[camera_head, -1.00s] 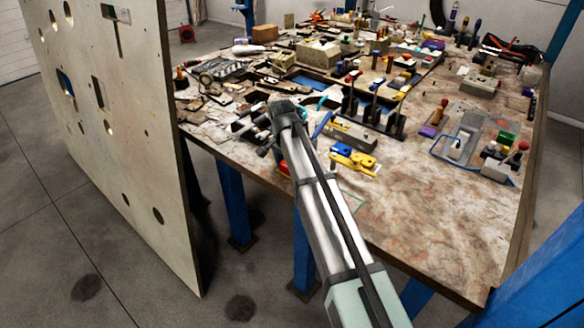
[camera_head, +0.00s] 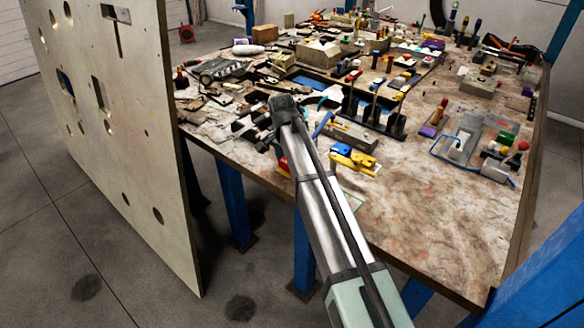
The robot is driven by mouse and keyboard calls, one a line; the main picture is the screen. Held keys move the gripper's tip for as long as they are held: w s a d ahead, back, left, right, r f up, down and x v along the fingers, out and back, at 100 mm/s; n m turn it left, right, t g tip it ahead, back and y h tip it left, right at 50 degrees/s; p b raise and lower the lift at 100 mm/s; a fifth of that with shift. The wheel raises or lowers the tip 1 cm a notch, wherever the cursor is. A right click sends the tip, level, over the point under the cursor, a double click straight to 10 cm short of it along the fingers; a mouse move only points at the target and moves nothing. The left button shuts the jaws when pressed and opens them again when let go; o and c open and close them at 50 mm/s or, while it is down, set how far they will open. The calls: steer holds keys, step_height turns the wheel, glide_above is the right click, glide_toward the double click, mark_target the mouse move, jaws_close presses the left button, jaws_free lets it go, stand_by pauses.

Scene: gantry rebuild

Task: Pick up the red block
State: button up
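My gripper (camera_head: 262,146) is at the end of my arm, over the near left part of the cluttered table, pointing down. It is small and dark against dark items, so I cannot tell whether its fingers are open or shut. A small red piece (camera_head: 284,164) shows just right of and below the gripper, near the table's front edge and partly hidden by my arm. It may be the red block, but its shape is unclear. Other small red items show farther back (camera_head: 355,73) and at the right (camera_head: 523,146).
The table (camera_head: 430,220) is bare at its front right. Blue and yellow parts (camera_head: 352,158) lie right of my arm. Upright dark posts (camera_head: 375,105) stand behind them. A tall panel with holes (camera_head: 110,130) stands at the left, beside the table.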

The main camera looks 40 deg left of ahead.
steer(key=shift+r, duration=3.05)
steer(key=shift+c, duration=0.7)
steer(key=shift+d, duration=0.1)
